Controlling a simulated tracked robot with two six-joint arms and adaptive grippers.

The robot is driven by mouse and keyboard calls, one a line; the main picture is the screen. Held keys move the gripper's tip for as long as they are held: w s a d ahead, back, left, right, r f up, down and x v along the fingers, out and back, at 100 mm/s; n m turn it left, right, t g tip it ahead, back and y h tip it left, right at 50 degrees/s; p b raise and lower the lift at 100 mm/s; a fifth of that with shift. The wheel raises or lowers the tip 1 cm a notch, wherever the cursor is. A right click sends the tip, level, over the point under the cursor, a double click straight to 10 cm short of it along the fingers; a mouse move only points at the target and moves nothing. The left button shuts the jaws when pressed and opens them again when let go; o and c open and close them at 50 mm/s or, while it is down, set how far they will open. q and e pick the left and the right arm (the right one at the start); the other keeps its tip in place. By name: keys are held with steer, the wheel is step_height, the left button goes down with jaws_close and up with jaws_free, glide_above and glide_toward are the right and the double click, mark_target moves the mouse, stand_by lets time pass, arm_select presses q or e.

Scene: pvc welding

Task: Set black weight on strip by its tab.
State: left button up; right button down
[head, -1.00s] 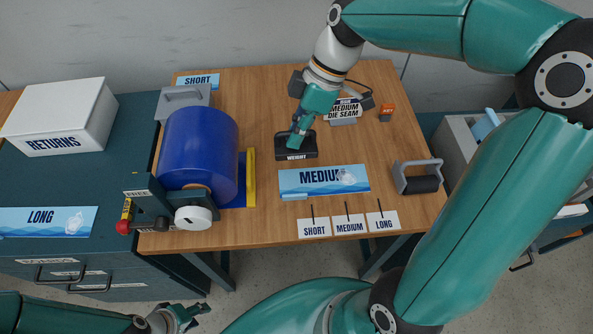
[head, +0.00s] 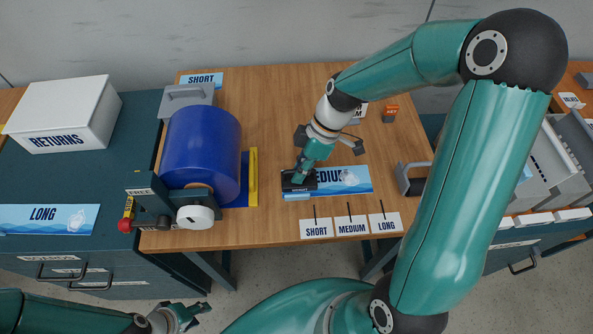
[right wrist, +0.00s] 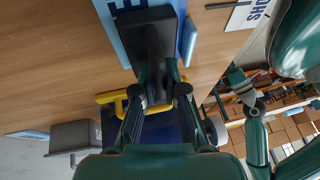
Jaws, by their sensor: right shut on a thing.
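The black weight (head: 299,182) is at the left end of the blue-and-white MEDIUM strip (head: 352,181) on the wooden table. My right gripper (head: 302,174) is shut on the weight from above. In the right wrist view the black weight (right wrist: 150,35) lies over the strip (right wrist: 106,20), and a pale blue tab (right wrist: 188,42) shows beside it. I cannot tell whether the weight touches the strip. The weight and gripper hide the strip's left part. My left gripper (head: 192,314) is open and empty, low in front of the table.
A blue roll (head: 200,150) in its holder and a yellow bar (head: 253,177) stand left of the strip. SHORT, MEDIUM and LONG cards (head: 351,226) lie in front. A grey-handled black roller (head: 412,180) is to the right. A white RETURNS box (head: 60,115) sits far left.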

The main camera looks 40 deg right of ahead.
steer(key=c, duration=1.2)
jaws_free()
steer(key=v, duration=1.2)
